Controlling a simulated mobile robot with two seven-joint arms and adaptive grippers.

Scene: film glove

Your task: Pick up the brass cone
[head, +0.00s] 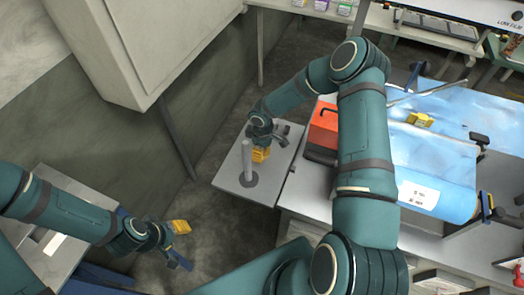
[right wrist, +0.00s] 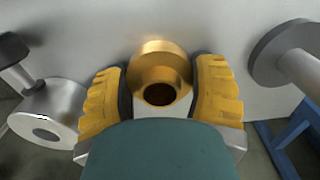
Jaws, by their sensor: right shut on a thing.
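The brass cone (right wrist: 160,62), a shiny gold piece with a round hole in its end, sits between the yellow fingers of my right gripper (right wrist: 158,95) in the right wrist view. The gripper is shut on it, at a pale grey surface. In the head view my right gripper (head: 262,154) is low over the small grey table, and the cone cannot be made out there. My left gripper (head: 182,240) hangs at the lower left, away from the small table; its finger opening is unclear.
A grey post (head: 247,162) on a round base stands close beside my right gripper on the small table (head: 228,177). A metal cylinder (right wrist: 48,112) lies on its other side. An orange box (head: 322,128) and blue sheeting (head: 440,160) are to the right.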

